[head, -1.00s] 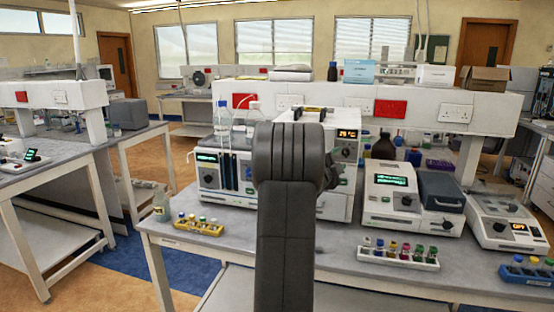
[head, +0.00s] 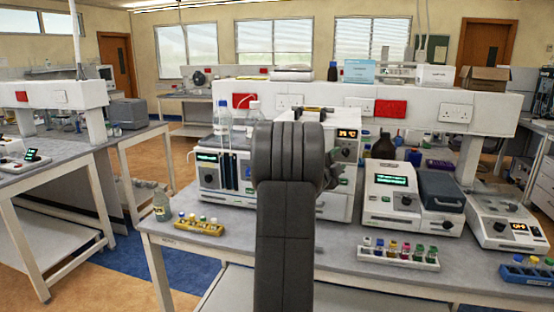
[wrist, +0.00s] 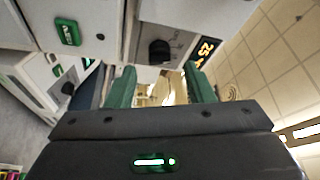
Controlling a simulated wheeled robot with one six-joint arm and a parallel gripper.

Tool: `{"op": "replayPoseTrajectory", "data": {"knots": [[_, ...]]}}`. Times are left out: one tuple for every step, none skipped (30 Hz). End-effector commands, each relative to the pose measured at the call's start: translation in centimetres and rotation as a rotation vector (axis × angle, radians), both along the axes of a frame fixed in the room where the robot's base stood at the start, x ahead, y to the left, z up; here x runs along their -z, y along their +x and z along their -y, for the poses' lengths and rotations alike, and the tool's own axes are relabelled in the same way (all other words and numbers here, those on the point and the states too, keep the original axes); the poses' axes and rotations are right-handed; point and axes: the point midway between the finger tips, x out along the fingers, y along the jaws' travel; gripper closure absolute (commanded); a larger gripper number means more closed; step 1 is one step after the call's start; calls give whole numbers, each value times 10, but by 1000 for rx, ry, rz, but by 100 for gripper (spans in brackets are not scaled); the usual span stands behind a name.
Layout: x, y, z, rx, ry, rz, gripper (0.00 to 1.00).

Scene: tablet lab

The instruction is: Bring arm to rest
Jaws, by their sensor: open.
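My arm (head: 285,215) stands upright in the middle of the head view, in front of the bench, with its dark upper joint level with the instruments. My gripper (wrist: 162,88) shows in the wrist view with its two green fingers apart and nothing between them. In the head view the gripper is mostly hidden behind the arm. Beyond the fingers in the wrist view are white instrument fronts and an orange display (wrist: 206,47), seen tilted.
The bench (head: 215,258) holds a yellow vial rack (head: 200,228), a white vial rack (head: 398,260), a blue vial rack (head: 527,276), a bottle (head: 161,207) and several instruments, including one with a grey lid (head: 441,189). A shelf (head: 300,98) runs behind them.

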Motion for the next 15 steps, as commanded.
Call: {"op": "replayPoseTrajectory", "data": {"knots": [[-4, 8, 7, 2, 0, -1, 52], [-4, 13, 10, 1, 0, -1, 52], [-6, 19, 15, 1, -1, 0, 52], [-6, 23, 19, 2, -1, -1, 52], [-7, 28, 22, 2, 0, -1, 52], [-8, 33, 27, 1, 0, -1, 52], [-4, 34, 26, 0, -22, -9, 52], [-3, 33, 25, -1, -51, -17, 52], [-2, 32, 25, 0, -86, -27, 52], [-2, 32, 25, -1, -113, -35, 52], [-2, 32, 25, -1, -139, -42, 52], [-3, 32, 25, 0, -174, -52, 52], [-3, 32, 25, 0, -199, -59, 52], [-3, 32, 25, -1, -224, -66, 52], [-3, 31, 25, -1, -258, -77, 52]]}}
